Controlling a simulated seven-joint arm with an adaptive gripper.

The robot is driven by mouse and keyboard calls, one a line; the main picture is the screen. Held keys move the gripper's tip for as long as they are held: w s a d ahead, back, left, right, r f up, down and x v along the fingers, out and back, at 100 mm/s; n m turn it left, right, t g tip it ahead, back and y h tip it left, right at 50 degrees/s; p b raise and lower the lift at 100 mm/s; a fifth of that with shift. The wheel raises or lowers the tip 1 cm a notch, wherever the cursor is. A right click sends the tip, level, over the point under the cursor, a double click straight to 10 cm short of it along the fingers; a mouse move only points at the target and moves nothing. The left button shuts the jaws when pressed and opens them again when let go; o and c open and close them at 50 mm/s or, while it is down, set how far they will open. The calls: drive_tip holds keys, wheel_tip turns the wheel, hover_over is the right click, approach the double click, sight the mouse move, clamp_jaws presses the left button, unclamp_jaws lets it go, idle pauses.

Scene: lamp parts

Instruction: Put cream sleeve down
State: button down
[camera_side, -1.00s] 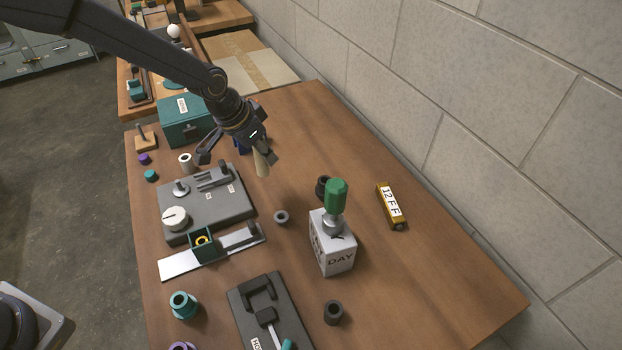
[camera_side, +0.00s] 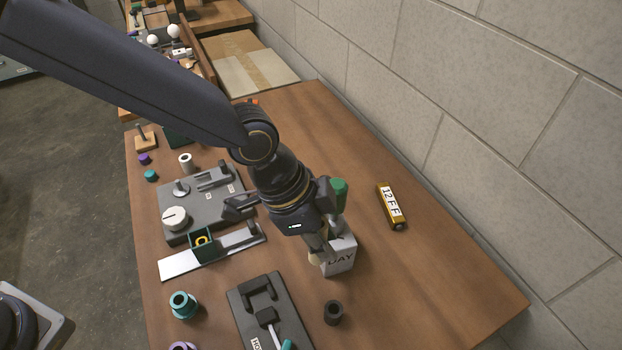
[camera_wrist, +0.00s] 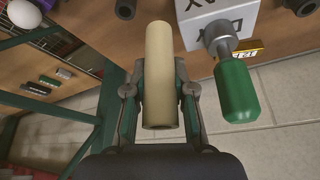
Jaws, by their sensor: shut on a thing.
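The cream sleeve (camera_wrist: 160,75) is a plain, long hollow tube. In the wrist view it lies between the two fingers of my gripper (camera_wrist: 160,92), which is shut on it. In the side view my gripper (camera_side: 318,240) is over the middle right of the table, just in front of the white DAY block (camera_side: 343,258). The sleeve's lower end (camera_side: 314,259) just shows under the fingers there. Most of the sleeve is hidden in that view, and I cannot tell whether it touches the table.
A green-handled piece (camera_side: 339,190) stands at the DAY block, close to my gripper; it also shows in the wrist view (camera_wrist: 236,92). A dark ring (camera_side: 333,312) and a grey fixture (camera_side: 268,310) are in front. A yellow labelled block (camera_side: 391,206) lies right.

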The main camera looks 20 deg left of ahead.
drive_tip(key=s+d+m, duration=0.2)
drive_tip(key=s+d, duration=0.2)
drive_tip(key=shift+g, duration=0.4)
drive_tip(key=w+d+f, duration=0.4)
drive_tip(key=d, duration=0.1)
drive_tip(key=w+d+f, duration=0.5)
drive_tip(key=shift+w+d+f, duration=0.2)
drive_tip(key=shift+d+f, duration=0.05)
drive_tip(key=shift+f, duration=1.7)
drive_tip(key=shift+f, duration=0.15)
drive_tip(key=c, duration=1)
unclamp_jaws()
